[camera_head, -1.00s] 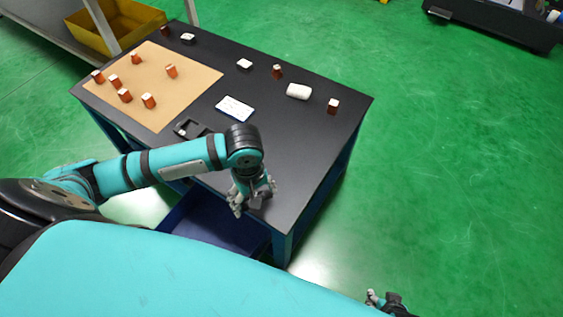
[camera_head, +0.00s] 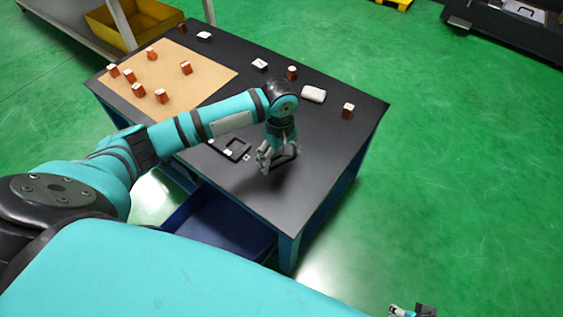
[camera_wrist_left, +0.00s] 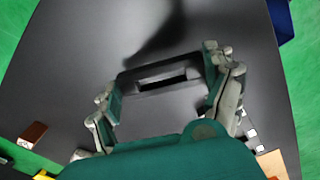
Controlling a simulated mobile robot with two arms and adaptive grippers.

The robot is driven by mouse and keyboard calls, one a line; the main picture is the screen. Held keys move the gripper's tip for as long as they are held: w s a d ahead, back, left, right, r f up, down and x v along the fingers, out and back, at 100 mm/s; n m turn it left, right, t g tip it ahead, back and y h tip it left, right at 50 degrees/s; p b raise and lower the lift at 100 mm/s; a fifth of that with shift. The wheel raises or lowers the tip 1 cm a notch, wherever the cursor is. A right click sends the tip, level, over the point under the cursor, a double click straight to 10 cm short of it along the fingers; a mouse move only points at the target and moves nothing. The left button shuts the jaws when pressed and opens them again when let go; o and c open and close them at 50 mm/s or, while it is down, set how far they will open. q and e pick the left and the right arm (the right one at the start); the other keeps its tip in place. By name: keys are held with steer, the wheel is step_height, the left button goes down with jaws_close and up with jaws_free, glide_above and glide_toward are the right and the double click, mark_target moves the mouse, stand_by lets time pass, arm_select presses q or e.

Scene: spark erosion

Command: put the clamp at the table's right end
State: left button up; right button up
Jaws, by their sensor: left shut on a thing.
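The clamp (camera_wrist_left: 160,80) looks like a dark grey block with a long slot, seen in the left wrist view. My left gripper (camera_head: 270,157) is shut on it, with one finger at each end of the block. In the head view the gripper hangs over the front middle of the black table (camera_head: 312,185), and the clamp is a small dark shape mostly hidden by the fingers. I cannot tell how high it is above the top. My right gripper (camera_head: 412,312) shows only in part at the bottom edge, away from the table.
A dark open frame (camera_head: 230,147) lies left of my left gripper. A white rounded block (camera_head: 313,94) and a red-brown block (camera_head: 347,110) stand toward the right end. A tan mat (camera_head: 205,72) with several red-brown blocks covers the left. The front right is clear.

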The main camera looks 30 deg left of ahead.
arm_select(q)
steer(key=shift+w, duration=0.6)
step_height(320, 180, down, 3)
steer(key=shift+a+f+b, duration=0.1)
steer(key=shift+f+b, duration=0.1)
steer(key=shift+b, duration=0.65)
arm_select(e)
steer(key=v, duration=0.6)
steer(key=shift+r, duration=0.45)
steer(key=shift+w+d+f, duration=0.1)
steer(key=shift+w, duration=0.05)
arm_select(q)
steer(key=o, duration=1.3)
steer(key=shift+f, duration=0.15)
steer(key=shift+c, duration=0.2)
arm_select(e)
steer(key=shift+w+f, duration=0.1)
steer(key=shift+f, duration=0.05)
